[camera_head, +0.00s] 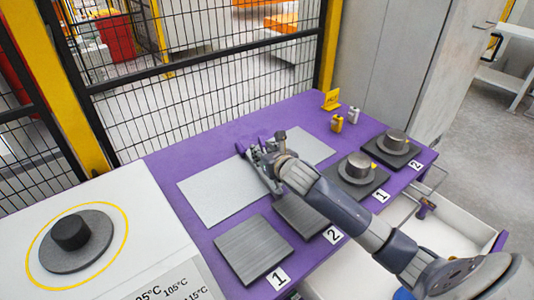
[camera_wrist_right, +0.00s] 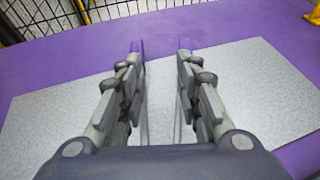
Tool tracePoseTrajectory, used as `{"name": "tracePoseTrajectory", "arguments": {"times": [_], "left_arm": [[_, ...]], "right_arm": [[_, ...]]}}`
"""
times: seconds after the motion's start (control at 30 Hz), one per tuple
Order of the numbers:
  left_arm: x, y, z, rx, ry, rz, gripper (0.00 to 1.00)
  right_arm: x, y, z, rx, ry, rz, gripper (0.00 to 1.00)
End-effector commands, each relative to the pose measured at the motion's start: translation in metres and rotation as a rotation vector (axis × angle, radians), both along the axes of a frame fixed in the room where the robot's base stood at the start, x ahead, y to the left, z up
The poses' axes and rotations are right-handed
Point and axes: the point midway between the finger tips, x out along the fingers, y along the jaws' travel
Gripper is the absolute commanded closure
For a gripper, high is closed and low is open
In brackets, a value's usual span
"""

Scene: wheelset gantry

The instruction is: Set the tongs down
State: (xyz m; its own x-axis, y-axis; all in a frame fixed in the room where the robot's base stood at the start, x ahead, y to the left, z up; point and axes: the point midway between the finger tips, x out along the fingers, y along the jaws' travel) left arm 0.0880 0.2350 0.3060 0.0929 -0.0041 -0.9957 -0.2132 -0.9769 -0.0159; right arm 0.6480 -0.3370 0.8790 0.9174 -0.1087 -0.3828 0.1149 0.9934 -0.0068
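My right gripper (camera_head: 255,155) is low over the pale grey mat (camera_head: 210,192) on the purple table. In the right wrist view my right gripper (camera_wrist_right: 160,75) has its fingers drawn partly together on the tongs (camera_wrist_right: 143,115). The tongs show as two thin grey arms along the inner sides of the fingers, with purple tips beyond them. The purple tips of the tongs (camera_head: 241,147) also show at the mat's far part in the head view. Nothing lies between the two arms. I cannot tell whether the tongs touch the mat. My left gripper is not in view.
Dark square plates stand in front of the mat, a bare one (camera_head: 252,248) near label 1. Round metal pieces (camera_head: 357,166) sit on dark plates at right. A dark disc with a knob (camera_head: 75,252) sits inside a yellow ring at left. Mesh fencing (camera_head: 190,100) stands behind the table.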

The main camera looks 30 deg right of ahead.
Motion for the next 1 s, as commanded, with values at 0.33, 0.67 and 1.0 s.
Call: {"name": "tracePoseTrajectory", "arguments": {"times": [0.33, 0.67, 1.0], "left_arm": [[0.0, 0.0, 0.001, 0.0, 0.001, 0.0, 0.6], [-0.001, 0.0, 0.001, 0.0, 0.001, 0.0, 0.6], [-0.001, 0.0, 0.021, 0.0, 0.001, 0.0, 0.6]], "right_arm": [[-0.025, 0.003, 0.011, 0.001, -0.001, 0.0, 0.68], [-0.026, 0.003, 0.011, 0.001, -0.001, 0.0, 0.68], [-0.025, 0.003, 0.032, 0.001, -0.002, 0.0, 0.68]]}}
